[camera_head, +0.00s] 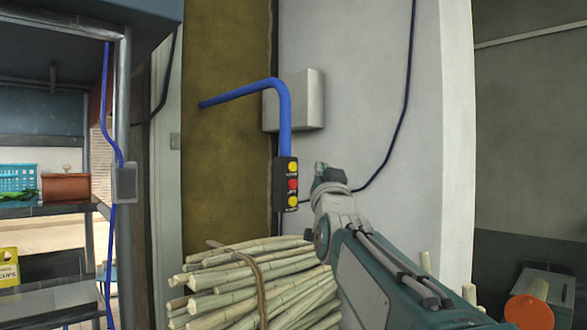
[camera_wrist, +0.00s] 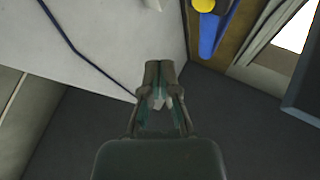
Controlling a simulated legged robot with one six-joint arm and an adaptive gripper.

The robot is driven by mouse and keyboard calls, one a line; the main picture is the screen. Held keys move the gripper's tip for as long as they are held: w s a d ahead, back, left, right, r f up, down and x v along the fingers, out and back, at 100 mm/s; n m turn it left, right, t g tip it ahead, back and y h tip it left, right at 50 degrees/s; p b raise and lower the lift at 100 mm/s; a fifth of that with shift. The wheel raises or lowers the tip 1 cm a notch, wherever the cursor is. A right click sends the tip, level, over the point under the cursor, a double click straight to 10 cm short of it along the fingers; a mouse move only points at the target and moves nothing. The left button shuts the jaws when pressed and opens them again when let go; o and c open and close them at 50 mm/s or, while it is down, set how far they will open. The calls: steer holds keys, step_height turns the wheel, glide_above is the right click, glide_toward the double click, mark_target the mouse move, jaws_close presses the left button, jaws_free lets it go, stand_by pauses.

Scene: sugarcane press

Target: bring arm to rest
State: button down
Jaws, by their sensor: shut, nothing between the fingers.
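My gripper (camera_head: 327,172) is at the end of my raised arm in the head view, in front of the white wall and just right of the button box. It also shows in the wrist view (camera_wrist: 160,68), with its fingertips together and nothing between them. The button box (camera_head: 287,184) is dark, with two yellow buttons and a red one between them, and hangs from a bent blue pipe (camera_head: 284,110). In the wrist view, part of the blue pipe or box with a yellow button (camera_wrist: 203,5) shows at the top. My gripper appears apart from it.
A metal shelf (camera_head: 60,215) with a blue basket (camera_head: 18,178) and a brown box (camera_head: 66,188) is at left. A grey box (camera_head: 300,100) is on the wall. A dark cable (camera_head: 408,80) runs down the wall.

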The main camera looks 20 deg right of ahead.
steer(key=shift+f, duration=0.1)
stand_by(0.5)
steer(key=s+a+f+n+g+y, duration=0.1)
steer(key=s+a+f+g+y, duration=0.15)
steer(key=f, duration=0.55)
steer(key=s+a+f+n+g+y, duration=0.1)
steer(key=s+a+f+g, duration=0.25)
steer(key=f, duration=0.35)
steer(key=s+a+f+n+g+y, duration=0.2)
steer(key=s+a+f+g, duration=0.15)
steer(key=f, duration=0.45)
steer(key=s+a+f+n+g, duration=0.1)
steer(key=s+f+g, duration=0.6)
steer(key=s+f, duration=1.2)
steer(key=shift+s+a+f+n+g+y, duration=0.15)
steer(key=shift+a+f+n+g+y, duration=0.25)
steer(key=shift+a, duration=0.35)
